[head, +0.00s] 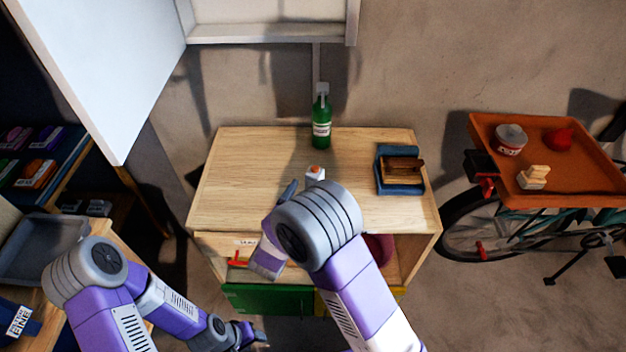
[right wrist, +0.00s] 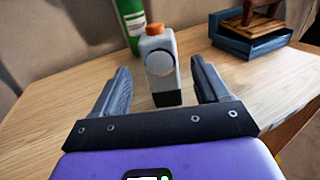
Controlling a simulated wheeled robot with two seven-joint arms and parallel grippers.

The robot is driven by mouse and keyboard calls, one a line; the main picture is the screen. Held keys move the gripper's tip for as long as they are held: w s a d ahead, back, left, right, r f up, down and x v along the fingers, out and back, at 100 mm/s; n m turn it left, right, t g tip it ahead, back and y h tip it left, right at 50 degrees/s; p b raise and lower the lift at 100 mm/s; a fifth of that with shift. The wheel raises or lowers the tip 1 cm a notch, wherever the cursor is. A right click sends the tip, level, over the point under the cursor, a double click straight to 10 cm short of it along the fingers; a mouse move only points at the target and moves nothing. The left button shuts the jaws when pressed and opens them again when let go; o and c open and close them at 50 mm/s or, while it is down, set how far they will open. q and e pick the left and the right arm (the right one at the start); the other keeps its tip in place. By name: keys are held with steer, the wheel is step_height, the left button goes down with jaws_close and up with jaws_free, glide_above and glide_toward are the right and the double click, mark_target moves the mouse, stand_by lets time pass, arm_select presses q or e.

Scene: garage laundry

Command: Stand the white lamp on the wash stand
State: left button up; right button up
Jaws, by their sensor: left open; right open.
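The white lamp (head: 315,177), a small upright block with an orange top, stands on the light wooden top of the stand (head: 245,180), which I take as the wash stand. In the right wrist view the lamp (right wrist: 162,88) shows a round grey disc on its front and stands ahead, between the lines of my right fingers. My right gripper (right wrist: 160,68) is open and empty, with one finger on each side of the view. In the head view my right arm hides most of it. My left gripper (head: 253,335) is open and empty, low in front of the stand.
A green bottle (head: 321,120) stands behind the lamp. A blue tray (head: 400,188) with a brown wooden object (head: 403,169) lies to the right. An open white cabinet door (head: 110,70) hangs upper left. An orange tray (head: 575,185) rests on a bicycle. The wooden top's left part is clear.

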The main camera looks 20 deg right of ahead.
steer(key=v, duration=0.7)
steer(key=shift+p, duration=0.4)
steer(key=shift+d, duration=0.1)
